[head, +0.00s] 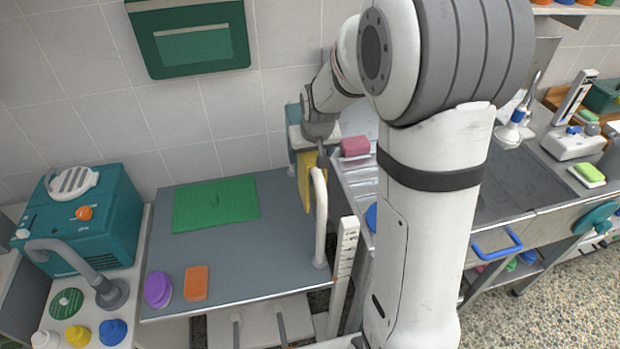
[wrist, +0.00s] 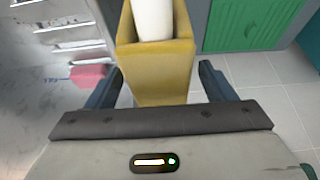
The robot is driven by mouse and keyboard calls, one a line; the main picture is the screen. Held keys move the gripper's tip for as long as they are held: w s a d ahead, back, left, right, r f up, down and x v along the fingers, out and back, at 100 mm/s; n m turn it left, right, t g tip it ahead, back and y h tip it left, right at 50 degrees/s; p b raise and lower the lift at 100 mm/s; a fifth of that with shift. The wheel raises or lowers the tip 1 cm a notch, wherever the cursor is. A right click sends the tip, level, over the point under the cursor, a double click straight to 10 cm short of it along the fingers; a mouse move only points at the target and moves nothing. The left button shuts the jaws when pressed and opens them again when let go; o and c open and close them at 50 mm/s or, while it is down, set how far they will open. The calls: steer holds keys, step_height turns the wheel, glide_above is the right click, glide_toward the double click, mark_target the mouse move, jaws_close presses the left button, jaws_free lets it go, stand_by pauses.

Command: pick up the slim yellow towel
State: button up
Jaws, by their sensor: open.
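The slim yellow towel (head: 305,182) hangs over a curved white rail (head: 320,215) at the right edge of the grey table. In the wrist view the yellow towel (wrist: 155,75) is folded over the white rail end (wrist: 153,18). My gripper (head: 318,160) is at the towel's upper part, coming from behind it in the head view. In the wrist view my gripper (wrist: 161,70) is open, with one dark finger on each side of the towel and a gap on both sides. The fingertips are partly hidden in the head view.
A green mat (head: 216,203), an orange sponge (head: 196,283) and a purple item (head: 158,290) lie on the grey table (head: 255,265). A pink block (head: 355,146) sits on the ribbed surface to the right. A teal machine (head: 85,220) stands at left. The tiled wall is close behind.

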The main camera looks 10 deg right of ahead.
steer(key=shift+f, duration=0.1)
stand_by(0.3)
steer(key=c, duration=1.5)
steer(key=shift+o, duration=0.2)
